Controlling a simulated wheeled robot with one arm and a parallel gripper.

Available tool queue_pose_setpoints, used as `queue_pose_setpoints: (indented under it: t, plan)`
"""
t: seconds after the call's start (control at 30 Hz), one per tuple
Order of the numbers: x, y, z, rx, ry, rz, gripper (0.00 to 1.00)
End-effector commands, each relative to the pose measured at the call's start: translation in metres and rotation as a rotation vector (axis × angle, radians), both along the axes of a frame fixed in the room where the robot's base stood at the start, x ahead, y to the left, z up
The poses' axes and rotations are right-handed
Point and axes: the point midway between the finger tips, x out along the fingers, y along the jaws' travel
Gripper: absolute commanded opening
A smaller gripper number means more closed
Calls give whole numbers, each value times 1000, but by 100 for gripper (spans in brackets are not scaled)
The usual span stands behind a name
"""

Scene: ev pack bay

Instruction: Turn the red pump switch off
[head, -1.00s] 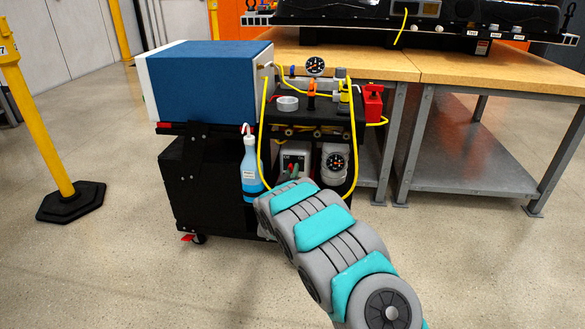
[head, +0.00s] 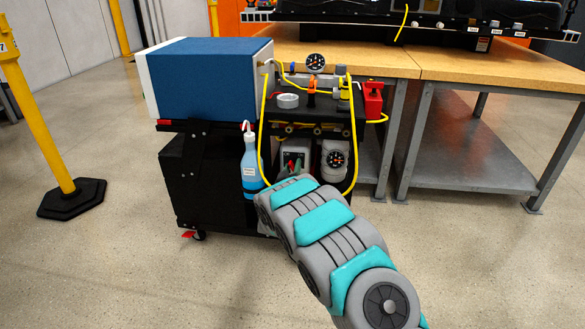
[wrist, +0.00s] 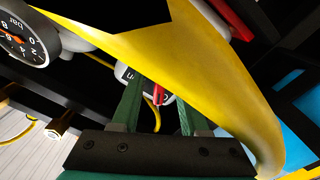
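The red pump switch (wrist: 158,95) shows in the wrist view as a small red lever in front of a pale labelled plate (wrist: 127,75). My gripper (wrist: 160,100) has two green fingers, spread apart, with the red lever showing between them. I cannot tell how far the lever lies beyond the fingertips or whether a finger touches it. In the head view, the grey pump housing (head: 285,153) is on the cart's lower shelf, and the green fingers are in front of it. My arm hides the lower part of that area.
A yellow hose (wrist: 200,70) crosses very close in the wrist view, hiding part of the scene. A blue bottle (head: 250,168) hangs at left. The black cart (head: 205,185) stands beside a workbench (head: 500,75).

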Motion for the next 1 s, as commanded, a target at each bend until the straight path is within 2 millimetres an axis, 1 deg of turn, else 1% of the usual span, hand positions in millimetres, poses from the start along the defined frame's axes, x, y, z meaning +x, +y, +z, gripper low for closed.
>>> queue_pose_setpoints:
  t: [0.23, 0.37, 0.47, 0.8, 1.0]
  plan:
    - [-1, 0, 0, 0, 1, -1, 45]
    - [-7, 2, -1, -1, 3, 1, 45]
    - [-17, 4, -1, -1, 3, 2, 45]
    - [-62, 9, -2, -1, 4, 1, 45]
    - [-75, 11, 0, 1, 0, 1, 45]
